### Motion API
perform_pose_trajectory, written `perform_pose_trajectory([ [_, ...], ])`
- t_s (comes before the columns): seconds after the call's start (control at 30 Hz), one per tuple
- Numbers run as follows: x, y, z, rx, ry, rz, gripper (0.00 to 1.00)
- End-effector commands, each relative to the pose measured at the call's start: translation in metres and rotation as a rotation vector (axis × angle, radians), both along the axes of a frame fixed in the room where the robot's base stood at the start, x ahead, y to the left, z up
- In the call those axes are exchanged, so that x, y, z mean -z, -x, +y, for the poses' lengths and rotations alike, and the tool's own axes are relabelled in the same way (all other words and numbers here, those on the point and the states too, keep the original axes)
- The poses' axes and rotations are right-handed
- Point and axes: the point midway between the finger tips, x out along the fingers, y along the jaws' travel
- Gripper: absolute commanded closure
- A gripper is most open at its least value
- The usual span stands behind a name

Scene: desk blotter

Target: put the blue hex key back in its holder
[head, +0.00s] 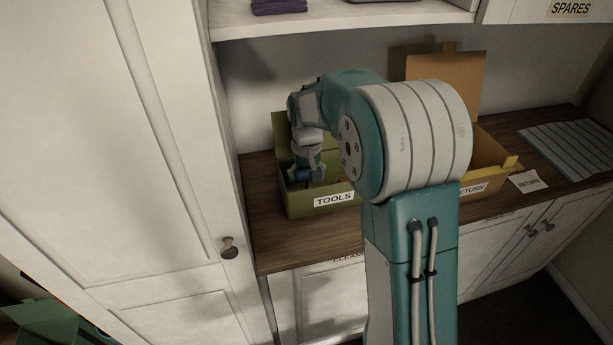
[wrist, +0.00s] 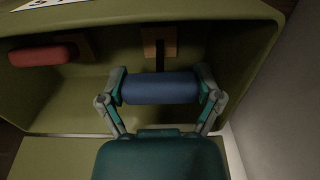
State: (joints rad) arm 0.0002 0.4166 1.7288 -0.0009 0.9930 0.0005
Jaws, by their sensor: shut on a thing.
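The blue hex key's thick blue handle (wrist: 160,88) lies crosswise between the two fingers of my gripper (wrist: 161,91) in the wrist view, gripped at both ends. A dark shaft (wrist: 160,63) shows beyond the handle and overlaps a small wooden block (wrist: 150,40), perhaps the holder, on the box wall. I cannot tell whether the shaft is inside the block or only in front of it. In the head view my gripper (head: 306,170) is down inside the green TOOLS box (head: 300,207), with the blue handle (head: 303,175) just showing.
A red handle (wrist: 42,55) sits in the same box, left of the blue one. A cardboard RETURN box (head: 488,150) stands to the right, partly behind my arm. A striped pad (head: 570,148) lies farther right. A tall white cabinet (head: 165,130) stands close on the left.

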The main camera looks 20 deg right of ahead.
Motion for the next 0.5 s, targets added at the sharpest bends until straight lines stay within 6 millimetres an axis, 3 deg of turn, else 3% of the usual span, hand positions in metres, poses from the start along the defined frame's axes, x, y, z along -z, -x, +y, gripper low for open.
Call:
perform_pose_trajectory([
  [0.5,0.0106,0.0,-0.0001,0.0,0.0,0.0,0.71],
])
